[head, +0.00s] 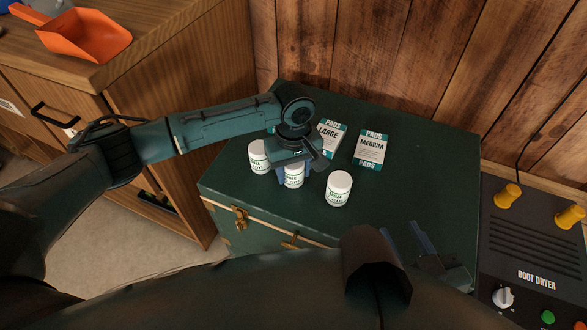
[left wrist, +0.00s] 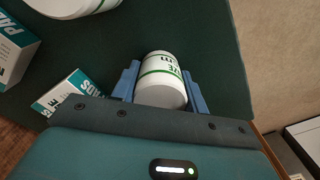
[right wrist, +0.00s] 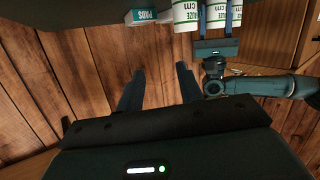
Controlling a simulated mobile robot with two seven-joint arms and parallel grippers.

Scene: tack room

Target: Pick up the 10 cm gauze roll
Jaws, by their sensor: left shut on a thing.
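Three white gauze rolls with green print stand on the green trunk: a left one (head: 258,156), a middle one (head: 293,178) and a right one (head: 339,188). Their size numbers are too small to read in the head view. My left gripper (head: 294,172) is shut on the middle roll, reaching down from above. In the left wrist view the held roll (left wrist: 160,80) sits between the blue fingers, its label partly showing "cm" with the number hidden. My right gripper (right wrist: 158,88) is open and empty, in front of the trunk's right side.
A LARGE pads box (head: 331,137) and a MEDIUM pads box (head: 369,150) lie behind the rolls on the green trunk (head: 430,190). The trunk's right part is clear. A boot dryer (head: 530,250) stands at right, a wooden cabinet (head: 180,90) at left, and a plank wall behind.

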